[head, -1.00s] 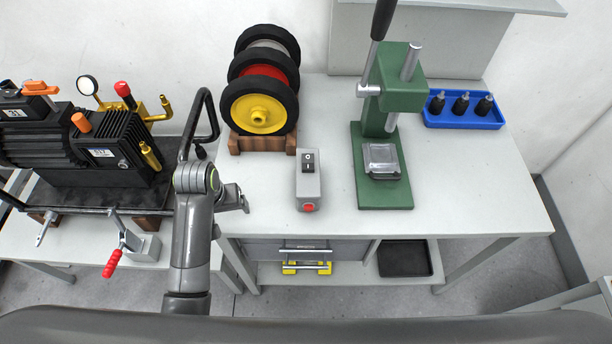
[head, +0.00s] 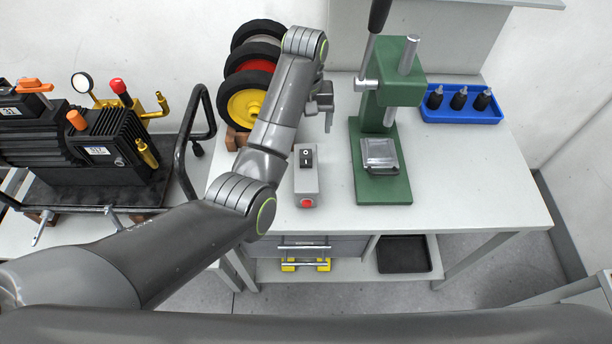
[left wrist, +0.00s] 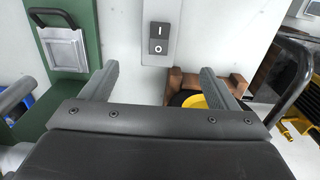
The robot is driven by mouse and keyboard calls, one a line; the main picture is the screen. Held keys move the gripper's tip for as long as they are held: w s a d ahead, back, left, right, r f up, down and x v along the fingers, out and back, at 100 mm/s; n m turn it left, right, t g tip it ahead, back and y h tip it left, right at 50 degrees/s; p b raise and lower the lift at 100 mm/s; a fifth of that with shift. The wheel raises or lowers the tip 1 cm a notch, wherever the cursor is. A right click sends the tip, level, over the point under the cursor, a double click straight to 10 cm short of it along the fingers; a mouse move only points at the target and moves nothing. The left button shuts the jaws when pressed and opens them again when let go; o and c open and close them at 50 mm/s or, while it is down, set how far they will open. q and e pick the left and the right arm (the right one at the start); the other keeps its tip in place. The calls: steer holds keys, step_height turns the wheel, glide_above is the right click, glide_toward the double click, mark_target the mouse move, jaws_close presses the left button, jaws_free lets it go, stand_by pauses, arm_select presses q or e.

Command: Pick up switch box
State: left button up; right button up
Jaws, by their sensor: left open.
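The switch box (head: 307,184) is a small grey box on the white table, with a black rocker switch on top and a red button on its front end. It lies left of the green press. My left gripper (head: 327,118) is open and empty, above the table behind the switch box. In the left wrist view the switch box (left wrist: 155,58) shows at the top, beyond and between the two spread fingers (left wrist: 159,85), apart from them. My right gripper is not in view.
The green press (head: 383,190) stands to the right of the box. A wooden rack (head: 236,141) with large wheels is at the left, partly behind my arm. A blue tray (head: 462,117) with several black parts is at the back right. The table's right front is clear.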

arm_select(q)
steer(key=b, duration=0.5)
glide_above(305, 156)
step_height(305, 156, down, 7)
steer(key=shift+r, duration=0.2)
step_height(305, 156, down, 4)
steer(key=shift+r+p, duration=0.15)
steer(key=shift+p, duration=0.65)
step_height(305, 156, down, 5)
steer(key=shift+d+f+p, duration=0.1)
steer(key=shift+p, duration=0.55)
steer(key=shift+f, duration=0.55)
steer(key=shift+c, duration=0.3)
steer(key=c, duration=1.2)
